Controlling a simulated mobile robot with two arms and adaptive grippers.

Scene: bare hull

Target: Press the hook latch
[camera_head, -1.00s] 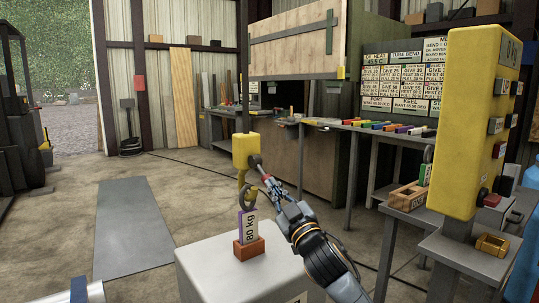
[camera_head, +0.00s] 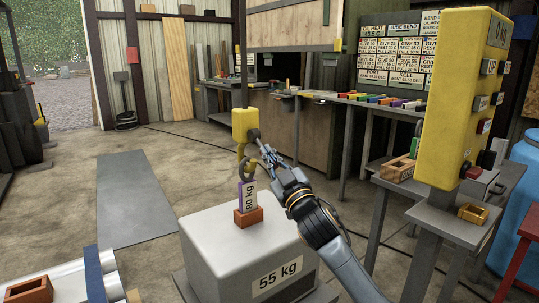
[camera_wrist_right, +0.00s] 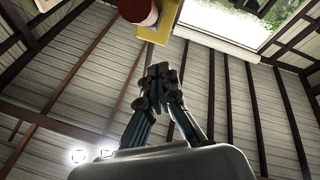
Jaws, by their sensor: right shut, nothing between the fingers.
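The yellow hook block (camera_head: 245,124) hangs on a thin rod, with a dark round knob (camera_head: 254,134) on its right side. Its yellow hook (camera_head: 241,150) is below, close to a dark ring (camera_head: 247,168) above a tag reading 80 kg (camera_head: 248,196). My right gripper (camera_head: 268,152) is shut and empty, just below and right of the block. In the right wrist view the closed fingers (camera_wrist_right: 164,75) point up towards a red cylinder (camera_wrist_right: 138,10) on a yellow part (camera_wrist_right: 155,30); I see a gap there. My left gripper is out of view.
A grey block marked 55 kg (camera_head: 235,252) stands under the hook, with an orange holder (camera_head: 248,217) on top. A yellow control post (camera_head: 458,105) and a side table (camera_head: 440,215) stand at right. Open floor lies left, with a grey strip (camera_head: 135,200).

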